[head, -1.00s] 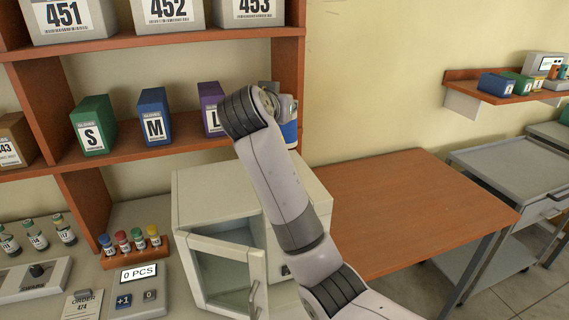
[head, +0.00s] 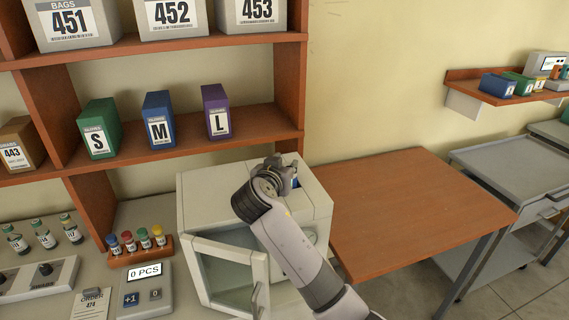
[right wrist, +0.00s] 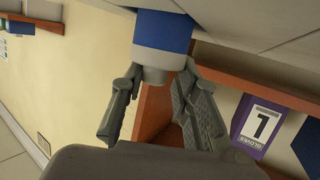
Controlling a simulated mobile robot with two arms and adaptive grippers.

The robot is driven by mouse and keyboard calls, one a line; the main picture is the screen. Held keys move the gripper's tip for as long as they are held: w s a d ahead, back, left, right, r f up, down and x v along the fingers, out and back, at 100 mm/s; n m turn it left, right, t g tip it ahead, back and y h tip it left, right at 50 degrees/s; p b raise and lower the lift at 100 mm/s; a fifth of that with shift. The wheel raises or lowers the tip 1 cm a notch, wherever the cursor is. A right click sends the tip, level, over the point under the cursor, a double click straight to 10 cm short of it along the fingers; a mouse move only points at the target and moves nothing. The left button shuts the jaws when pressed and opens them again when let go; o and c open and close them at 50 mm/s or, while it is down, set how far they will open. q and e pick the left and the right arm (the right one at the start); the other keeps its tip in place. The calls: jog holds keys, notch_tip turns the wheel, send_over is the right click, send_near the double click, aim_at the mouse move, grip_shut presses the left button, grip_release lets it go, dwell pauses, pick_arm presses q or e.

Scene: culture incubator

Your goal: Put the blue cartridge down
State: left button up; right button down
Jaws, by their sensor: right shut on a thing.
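The blue cartridge (right wrist: 162,32) shows in the right wrist view as a blue body with a white band and a grey neck. My right gripper (right wrist: 162,68) is shut on its grey neck. In the head view my right gripper (head: 287,168) is over the top of the white incubator (head: 205,192), toward its back right. Only a sliver of blue shows there; the gripper hides the rest of the cartridge. I cannot tell whether the cartridge touches the incubator's top. My left gripper is not in view.
The incubator's glass door (head: 228,275) stands ajar. A shelf with glove boxes, including the purple L box (head: 217,112), is behind and left. The brown table (head: 405,205) at right is bare. A vial rack (head: 140,250) and a counter device (head: 145,290) stand at left.

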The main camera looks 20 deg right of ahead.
jog(key=c, duration=1.4)
grip_release()
jog(key=shift+s+f, duration=0.15)
jog(key=shift+s, duration=0.05)
jog(key=shift+c, duration=0.2)
jog(key=shift+o, duration=1.1)
jog(key=shift+w, duration=0.1)
jog(key=b+v, duration=0.4)
jog(key=v, duration=0.7)
jog(key=shift+s+a+r, duration=0.25)
jog(key=shift+s+r, duration=0.05)
jog(key=shift+s, duration=0.15)
